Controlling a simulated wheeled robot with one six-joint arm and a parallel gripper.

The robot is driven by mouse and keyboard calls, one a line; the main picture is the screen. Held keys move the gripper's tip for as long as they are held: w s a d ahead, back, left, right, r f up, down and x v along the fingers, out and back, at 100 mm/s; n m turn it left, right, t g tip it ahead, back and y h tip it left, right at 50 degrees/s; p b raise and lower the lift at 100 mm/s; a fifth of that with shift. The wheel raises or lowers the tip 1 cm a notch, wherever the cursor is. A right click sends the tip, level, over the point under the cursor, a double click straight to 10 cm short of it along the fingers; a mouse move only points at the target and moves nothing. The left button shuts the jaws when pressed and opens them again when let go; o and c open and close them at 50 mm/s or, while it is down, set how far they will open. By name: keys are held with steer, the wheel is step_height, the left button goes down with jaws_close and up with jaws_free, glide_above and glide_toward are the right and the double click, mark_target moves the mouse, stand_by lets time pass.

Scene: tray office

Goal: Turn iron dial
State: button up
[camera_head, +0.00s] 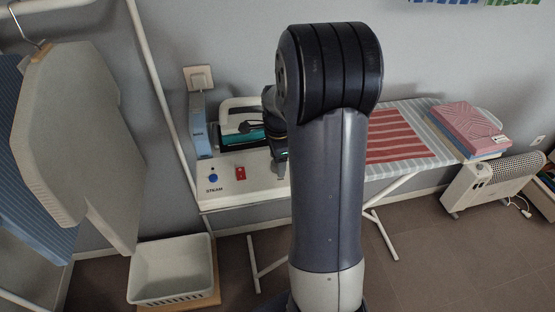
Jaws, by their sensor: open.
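The iron (239,104) has a white handle and a teal body. It rests on the white steam station at the back wall, left of my arm. A dark part, which may be a dial, shows near its right end, but is too small to tell. A blue knob (213,178) labelled STEAM and a red switch (240,173) are on the station's front. My gripper (281,171) points down just right of the iron, over the station's right part. It is open and appears empty. My arm hides much of the gripper's surroundings, and I cannot tell whether it touches anything.
An ironing board with a red striped cloth (398,146) extends right, with folded pink and blue items (468,127) at its end. A blue box (199,127) stands left of the iron. Clothes (75,130) hang far left. A white basket (172,290) and heater (490,183) stand below.

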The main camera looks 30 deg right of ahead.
step_height(320, 180, up, 10)
steer(key=shift+s+r, duration=0.2)
steer(key=shift+s, duration=0.1)
steer(key=shift+f, duration=0.15)
steer(key=f, duration=1)
steer(key=shift+w+f, duration=0.2)
steer(key=shift+w, duration=0.1)
